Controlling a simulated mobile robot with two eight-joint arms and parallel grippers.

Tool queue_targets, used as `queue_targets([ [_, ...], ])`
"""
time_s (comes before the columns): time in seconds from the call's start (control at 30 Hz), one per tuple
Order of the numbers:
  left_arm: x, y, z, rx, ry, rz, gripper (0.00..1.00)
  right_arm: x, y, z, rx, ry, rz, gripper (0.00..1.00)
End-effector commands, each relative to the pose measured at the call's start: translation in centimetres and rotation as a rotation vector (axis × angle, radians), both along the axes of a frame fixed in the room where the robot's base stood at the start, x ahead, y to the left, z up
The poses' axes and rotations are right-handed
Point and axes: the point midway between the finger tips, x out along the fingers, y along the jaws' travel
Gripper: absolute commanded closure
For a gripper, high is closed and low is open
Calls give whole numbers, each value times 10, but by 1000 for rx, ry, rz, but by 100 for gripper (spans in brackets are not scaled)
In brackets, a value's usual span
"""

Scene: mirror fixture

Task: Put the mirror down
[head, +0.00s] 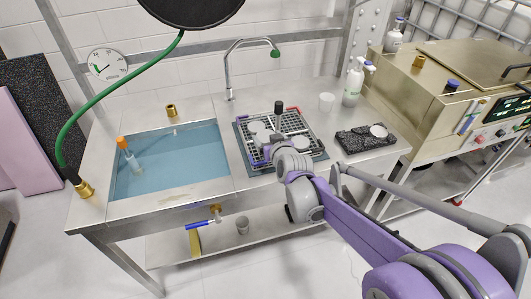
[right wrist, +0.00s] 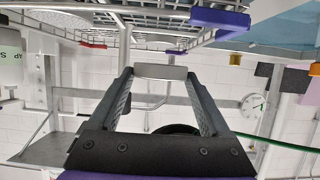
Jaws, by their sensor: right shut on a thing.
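The mirror (right wrist: 160,72) shows in the right wrist view as a smooth silver-grey piece, seen edge-on, between my fingertips. My right gripper (head: 268,144) is shut on it, over the left part of the wire rack (head: 318,156) on the steel counter. It also shows in the right wrist view (right wrist: 160,76), with a dark finger on each side of the mirror. In the head view my gripper and wrist hide most of the mirror, and I cannot tell if it touches the rack. Pale discs (head: 257,127) lie in the rack. My left gripper is not in view.
A water-filled sink (head: 185,175) is left of the rack. A black textured pad (head: 355,143) with a pale disc (head: 378,131) is on the right. A white cup (head: 326,102), a pump bottle (head: 353,83) and a tap (head: 228,75) stand behind.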

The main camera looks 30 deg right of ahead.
Motion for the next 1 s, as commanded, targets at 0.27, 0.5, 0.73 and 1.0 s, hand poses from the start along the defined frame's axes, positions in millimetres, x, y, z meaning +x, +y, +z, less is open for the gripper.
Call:
queue_targets([
  [0.27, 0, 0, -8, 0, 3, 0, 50, 0, 0, -28, 0, 0, 0, 82],
  [0.5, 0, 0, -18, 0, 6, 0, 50, 0, 0, -57, 0, 0, 0, 82],
  [0.73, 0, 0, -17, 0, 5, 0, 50, 0, 0, -56, 0, 0, 0, 82],
  [1.0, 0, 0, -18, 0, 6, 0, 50, 0, 0, -59, 0, 0, 0, 0],
])
